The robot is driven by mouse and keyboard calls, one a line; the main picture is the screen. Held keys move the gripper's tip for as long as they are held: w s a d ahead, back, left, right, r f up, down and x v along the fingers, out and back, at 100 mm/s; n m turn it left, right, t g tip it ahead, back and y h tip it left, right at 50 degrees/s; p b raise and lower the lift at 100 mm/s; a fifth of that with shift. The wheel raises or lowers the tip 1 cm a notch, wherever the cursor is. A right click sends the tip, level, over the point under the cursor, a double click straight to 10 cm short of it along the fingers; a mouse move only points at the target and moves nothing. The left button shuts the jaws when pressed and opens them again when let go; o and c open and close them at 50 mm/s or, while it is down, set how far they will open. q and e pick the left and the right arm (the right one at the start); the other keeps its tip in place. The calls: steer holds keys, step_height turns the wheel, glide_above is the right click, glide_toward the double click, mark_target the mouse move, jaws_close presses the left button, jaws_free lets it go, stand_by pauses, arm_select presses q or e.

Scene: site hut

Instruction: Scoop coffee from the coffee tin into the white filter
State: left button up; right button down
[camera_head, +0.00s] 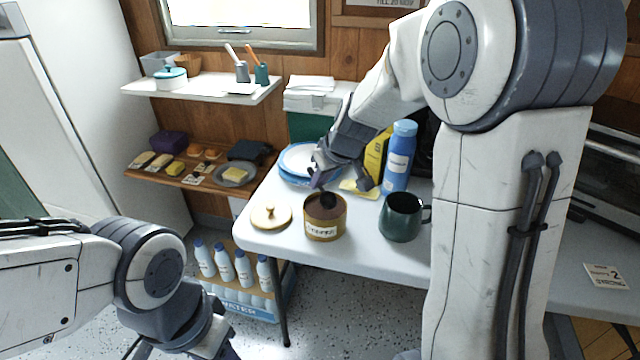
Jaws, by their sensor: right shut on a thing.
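The coffee tin (325,232) is brown with a pale label and stands open near the table's front edge, dark coffee inside. Its pale round lid (270,215) with a knob lies to its left. My right gripper (338,176) is just above the tin, reaching down from the upper right. It is shut on a small dark scoop (328,200), whose bowl is at the tin's mouth; the handle is mostly hidden by the gripper. I cannot make out the white filter. My left arm is at the lower left; its gripper fingers are outside the picture.
A dark green mug (401,222) stands right of the tin, with a blue bottle (399,158) and a yellow box (376,157) behind. Blue-and-white plates (297,160) lie behind the tin. Bottles stand in a crate (246,297) below. The front left table corner is clear.

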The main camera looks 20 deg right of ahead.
mark_target(325, 192)
steer(key=f+b, duration=0.2)
steer(key=f, duration=0.1)
steer(key=shift+s+d+f, duration=0.1)
steer(key=shift+s+f, duration=0.15)
steer(key=shift+s, duration=0.1)
steer(key=shift+f+b, duration=0.35)
steer(key=shift+b, duration=0.3)
steer(key=shift+r, duration=0.1)
